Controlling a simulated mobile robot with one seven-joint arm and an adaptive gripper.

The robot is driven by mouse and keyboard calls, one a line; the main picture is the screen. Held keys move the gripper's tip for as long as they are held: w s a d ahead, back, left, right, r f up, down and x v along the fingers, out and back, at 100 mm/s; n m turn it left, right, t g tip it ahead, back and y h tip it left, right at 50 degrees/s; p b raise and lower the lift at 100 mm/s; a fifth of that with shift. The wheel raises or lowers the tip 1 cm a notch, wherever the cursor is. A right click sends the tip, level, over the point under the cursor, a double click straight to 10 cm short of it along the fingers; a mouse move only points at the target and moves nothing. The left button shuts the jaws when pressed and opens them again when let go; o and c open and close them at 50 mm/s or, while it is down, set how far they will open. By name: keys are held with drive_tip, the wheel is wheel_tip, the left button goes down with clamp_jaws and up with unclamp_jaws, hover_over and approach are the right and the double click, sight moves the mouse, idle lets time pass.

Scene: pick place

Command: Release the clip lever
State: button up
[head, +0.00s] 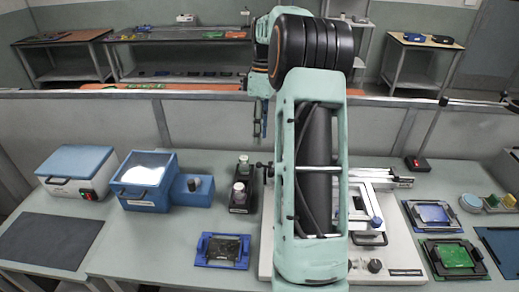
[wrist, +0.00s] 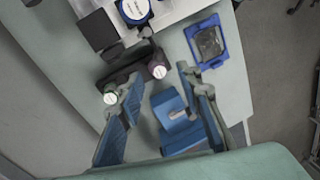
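I cannot single out the clip lever for certain. A white fixture (head: 405,250) with rails and a black handle (head: 371,240) stands at the right of the bench, partly hidden behind my arm. My gripper (wrist: 158,112) is open and empty, with its two blue fingers spread wide in the wrist view. In the head view my gripper (head: 257,130) hangs above the back of the bench, small and partly hidden.
A blue frame with a dark board (head: 222,250) lies in front. A green board (head: 455,255) and a blue board (head: 432,213) lie at right. A dark mat (head: 48,240) is bare.

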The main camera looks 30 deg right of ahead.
drive_tip(key=shift+w+d+r, duration=0.1)
drive_tip(key=shift+r, duration=0.75)
drive_tip(key=shift+w+d+r, duration=0.1)
drive_tip(key=shift+r, duration=0.7)
drive_tip(key=shift+w, duration=0.1)
